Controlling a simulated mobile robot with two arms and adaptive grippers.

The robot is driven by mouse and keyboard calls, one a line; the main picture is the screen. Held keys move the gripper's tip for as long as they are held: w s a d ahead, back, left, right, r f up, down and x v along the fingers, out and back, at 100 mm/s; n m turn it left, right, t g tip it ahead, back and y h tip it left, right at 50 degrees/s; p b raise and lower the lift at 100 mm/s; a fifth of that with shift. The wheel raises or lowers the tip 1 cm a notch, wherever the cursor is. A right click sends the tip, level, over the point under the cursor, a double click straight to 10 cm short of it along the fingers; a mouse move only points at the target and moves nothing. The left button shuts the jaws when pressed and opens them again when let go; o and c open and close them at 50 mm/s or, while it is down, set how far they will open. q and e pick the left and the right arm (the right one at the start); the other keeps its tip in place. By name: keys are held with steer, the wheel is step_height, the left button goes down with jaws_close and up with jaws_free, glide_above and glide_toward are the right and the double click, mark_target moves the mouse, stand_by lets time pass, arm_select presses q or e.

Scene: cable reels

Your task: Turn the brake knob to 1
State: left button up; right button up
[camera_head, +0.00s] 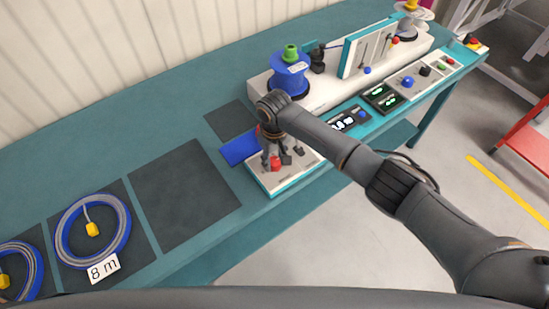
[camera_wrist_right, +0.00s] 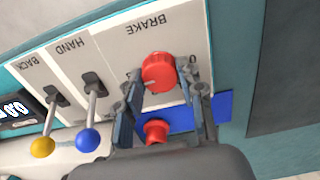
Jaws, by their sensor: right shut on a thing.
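The red brake knob (camera_wrist_right: 159,72) sits on a white control panel (camera_wrist_right: 115,50) under the upside-down word BRAKE in the right wrist view. A pale mark shows on its lower left side, and a printed 0 lies to its right. My right gripper (camera_wrist_right: 165,88) has a finger on each side of the knob and is shut on it. In the head view the knob (camera_head: 276,163) shows at the tips of my right gripper (camera_head: 275,158), which points down at the panel. The digit 1 is not readable. My left gripper is not in view.
Beside the knob are a blue-ended lever (camera_wrist_right: 88,138) and a yellow-ended lever (camera_wrist_right: 43,146). Another red part (camera_wrist_right: 156,130) shows between the fingers, nearer the wrist. A blue plate (camera_head: 240,148) lies behind the panel. Dark mats (camera_head: 180,195) and blue cable coils (camera_head: 93,230) lie left.

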steer(key=n, duration=0.5)
steer(key=shift+n+p, duration=0.4)
steer(key=n, duration=1.1)
steer(key=shift+n+b, duration=0.35)
steer(key=shift+n, duration=0.05)
steer(key=n+b, duration=0.1)
steer(key=n, duration=0.5)
steer(key=o, duration=1.2)
